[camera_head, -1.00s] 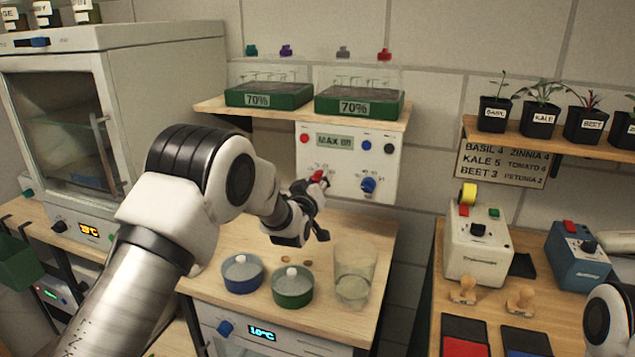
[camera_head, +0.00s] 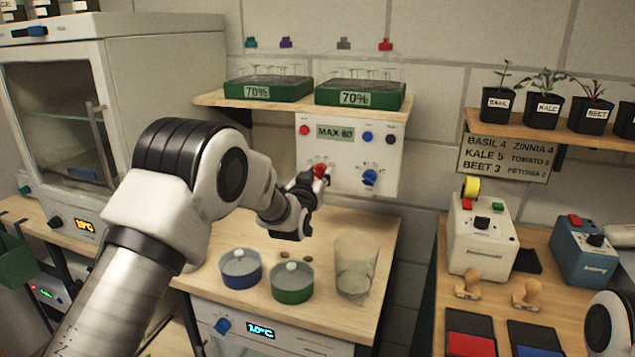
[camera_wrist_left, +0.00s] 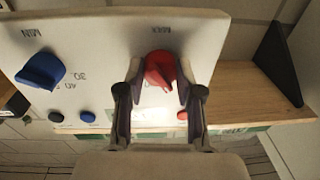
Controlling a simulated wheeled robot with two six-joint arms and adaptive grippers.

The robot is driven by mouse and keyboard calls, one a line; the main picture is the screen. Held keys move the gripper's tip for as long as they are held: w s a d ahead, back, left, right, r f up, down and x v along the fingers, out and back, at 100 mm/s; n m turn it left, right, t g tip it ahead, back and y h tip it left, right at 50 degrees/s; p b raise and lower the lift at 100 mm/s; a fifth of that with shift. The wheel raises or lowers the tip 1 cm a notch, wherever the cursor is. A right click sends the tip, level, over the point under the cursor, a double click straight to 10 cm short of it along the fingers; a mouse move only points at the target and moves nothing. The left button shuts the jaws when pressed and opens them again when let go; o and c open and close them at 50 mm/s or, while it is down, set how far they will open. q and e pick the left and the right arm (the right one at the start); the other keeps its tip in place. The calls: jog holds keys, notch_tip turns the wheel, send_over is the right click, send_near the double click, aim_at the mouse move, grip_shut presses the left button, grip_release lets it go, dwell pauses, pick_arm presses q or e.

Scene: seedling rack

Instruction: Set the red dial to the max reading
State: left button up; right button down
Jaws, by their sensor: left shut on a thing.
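The red dial (camera_head: 320,170) is on the lower left of a white control panel (camera_head: 382,141), left of a blue dial (camera_head: 370,177). The panel's display (camera_head: 335,132) appears to read MAX 80. My left gripper (camera_head: 318,184) is at the red dial and partly covers it. In the left wrist view, the red dial (camera_wrist_left: 160,70) sits between the fingertips of the left gripper (camera_wrist_left: 158,82), which is shut on it. That view is upside down. The dial's ridge points down and slightly right there; its scale is partly hidden. My right gripper is out of view.
A shelf (camera_head: 215,100) with two green trays is above the panel. A blue dish (camera_head: 240,272), a green dish (camera_head: 292,286) and a clear beaker (camera_head: 355,275) stand on the bench below my left arm. My right arm shows at the right edge.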

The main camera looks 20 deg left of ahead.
pick_arm(q)
jog(key=m+b, duration=0.3)
jog(key=m, duration=0.2)
jog(key=shift+f+m, duration=0.15)
jog(key=shift+m, duration=0.25)
jog(key=m+b, duration=0.1)
jog(key=m, duration=0.4)
jog(key=shift+a+h+b, duration=0.1)
jog(key=shift+h+b, duration=0.3)
jog(key=o, duration=1.2)
jog(key=shift+c, duration=0.2)
jog(key=s, duration=1.2)
jog(key=shift+f, duration=0.35)
